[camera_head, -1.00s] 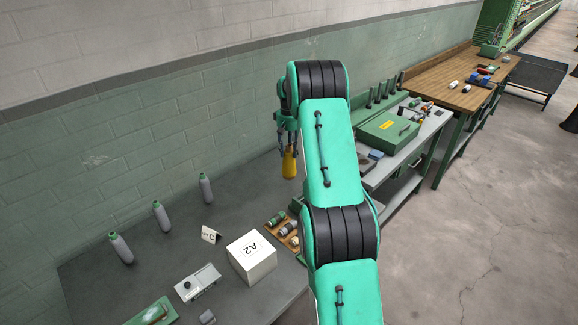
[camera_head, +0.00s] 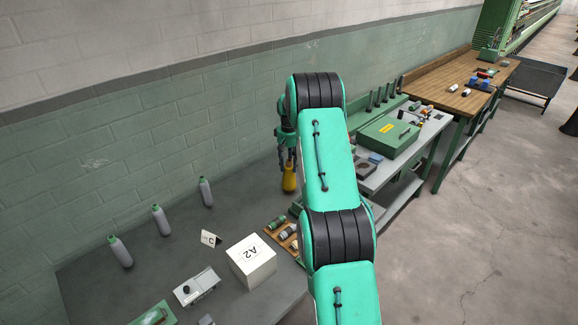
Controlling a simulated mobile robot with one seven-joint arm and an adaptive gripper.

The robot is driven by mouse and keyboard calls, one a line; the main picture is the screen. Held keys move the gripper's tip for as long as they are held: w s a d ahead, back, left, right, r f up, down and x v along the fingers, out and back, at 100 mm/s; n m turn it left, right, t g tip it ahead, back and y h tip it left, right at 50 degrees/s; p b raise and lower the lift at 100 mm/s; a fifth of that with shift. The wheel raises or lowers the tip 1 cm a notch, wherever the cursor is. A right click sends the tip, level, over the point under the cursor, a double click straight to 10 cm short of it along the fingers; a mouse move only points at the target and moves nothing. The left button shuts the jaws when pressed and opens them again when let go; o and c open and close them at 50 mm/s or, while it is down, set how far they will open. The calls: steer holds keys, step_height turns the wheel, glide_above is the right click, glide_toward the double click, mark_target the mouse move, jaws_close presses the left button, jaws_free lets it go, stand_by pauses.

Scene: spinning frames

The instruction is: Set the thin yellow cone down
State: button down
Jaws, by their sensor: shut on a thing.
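The yellow cone (camera_head: 289,178) hangs below my gripper (camera_head: 288,160), upright, near the back of the grey table. My gripper is shut on the upper part of the cone. The cone appears to be just above or at the grey table top (camera_head: 230,220); I cannot tell whether its lower end touches. My own arm covers the area to the right of the cone.
Several grey bobbins with green tops (camera_head: 161,220) stand along the back left of the table. A white box marked A2 (camera_head: 251,262), a small card (camera_head: 210,238) and a wooden tray of spools (camera_head: 272,235) are nearer the front. A green case (camera_head: 388,136) sits on the right bench.

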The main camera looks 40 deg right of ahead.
steer(key=shift+f, duration=0.15)
steer(key=c, duration=1.1)
jaws_free()
step_height(320, 180, up, 12)
steer(key=shift+r+p, duration=0.1)
steer(key=shift+p, duration=0.35)
steer(key=shift+a+r, duration=0.1)
